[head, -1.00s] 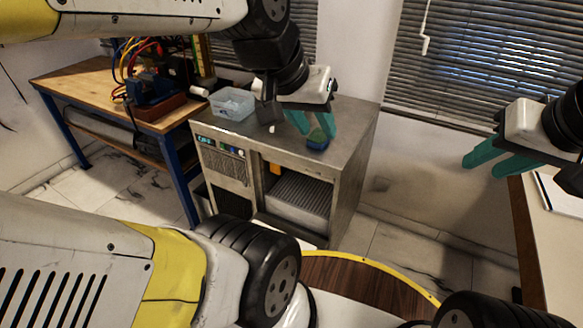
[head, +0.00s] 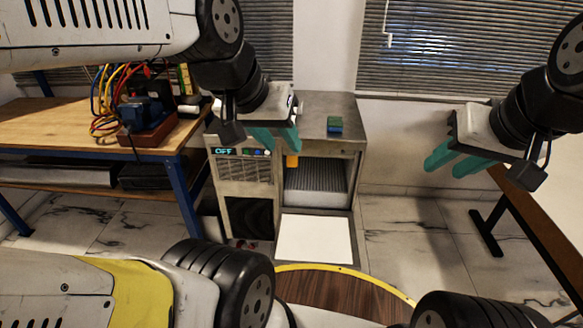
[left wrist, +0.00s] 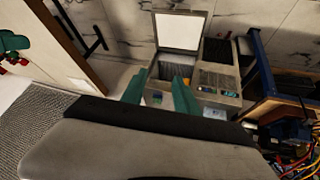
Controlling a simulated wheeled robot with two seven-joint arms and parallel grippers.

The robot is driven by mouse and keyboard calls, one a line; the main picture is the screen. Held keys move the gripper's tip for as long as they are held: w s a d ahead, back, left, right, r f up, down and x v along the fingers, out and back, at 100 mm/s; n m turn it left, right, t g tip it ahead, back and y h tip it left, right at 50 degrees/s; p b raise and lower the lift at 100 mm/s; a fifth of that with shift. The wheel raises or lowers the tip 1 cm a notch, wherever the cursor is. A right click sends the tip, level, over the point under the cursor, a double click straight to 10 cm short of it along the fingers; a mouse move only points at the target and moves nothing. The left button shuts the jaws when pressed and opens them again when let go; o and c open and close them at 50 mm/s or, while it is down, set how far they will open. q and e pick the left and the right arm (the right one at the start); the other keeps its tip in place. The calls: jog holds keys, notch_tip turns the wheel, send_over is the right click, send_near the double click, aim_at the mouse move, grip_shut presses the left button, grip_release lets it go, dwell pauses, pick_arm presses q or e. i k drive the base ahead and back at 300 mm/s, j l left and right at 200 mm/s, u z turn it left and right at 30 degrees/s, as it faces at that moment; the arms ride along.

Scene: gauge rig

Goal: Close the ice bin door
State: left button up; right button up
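The ice machine (head: 243,200) is a grey metal cabinet with a display reading OFF. Its ice bin door (head: 316,238) is a pale flat panel, folded down open and lying out in front of the bin opening (head: 318,182). The open door also shows in the left wrist view (left wrist: 180,31). My left gripper (head: 278,142) is open and empty, appearing over the upper front of the machine in the head view, above the door. My right gripper (head: 449,165) is open and empty, to the right of the machine.
A small blue-green block (head: 334,125) sits on the machine's top. A wooden bench (head: 60,130) with cables and a device stands at left. A table (head: 545,220) stands at right. Marble floor (head: 405,230) is clear between the machine and that table.

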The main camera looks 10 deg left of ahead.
aim_at(302, 235)
jog(key=j+z, duration=0.1)
jog(key=j, duration=0.35)
jog(key=k+j+z, duration=0.1)
jog(key=j, duration=0.3)
jog(key=k+j, duration=0.15)
jog(key=j, duration=0.25)
jog(key=j+z, duration=0.15)
jog(key=j, duration=0.3)
jog(key=k+j+z, duration=0.1)
jog(key=j, duration=0.3)
jog(key=k+j+z, duration=0.1)
jog(key=j, duration=0.25)
jog(key=k+j, duration=0.25)
jog(key=j, duration=0.15)
jog(key=k+j+z, duration=0.1)
jog(key=j, duration=0.4)
jog(key=k+j, duration=0.1)
jog(key=j, duration=0.35)
jog(key=i+j+z, duration=0.1)
jog(key=i+z, duration=0.35)
jog(key=i+j+z, duration=0.3)
jog(key=i+z, duration=0.15)
jog(key=i, duration=0.15)
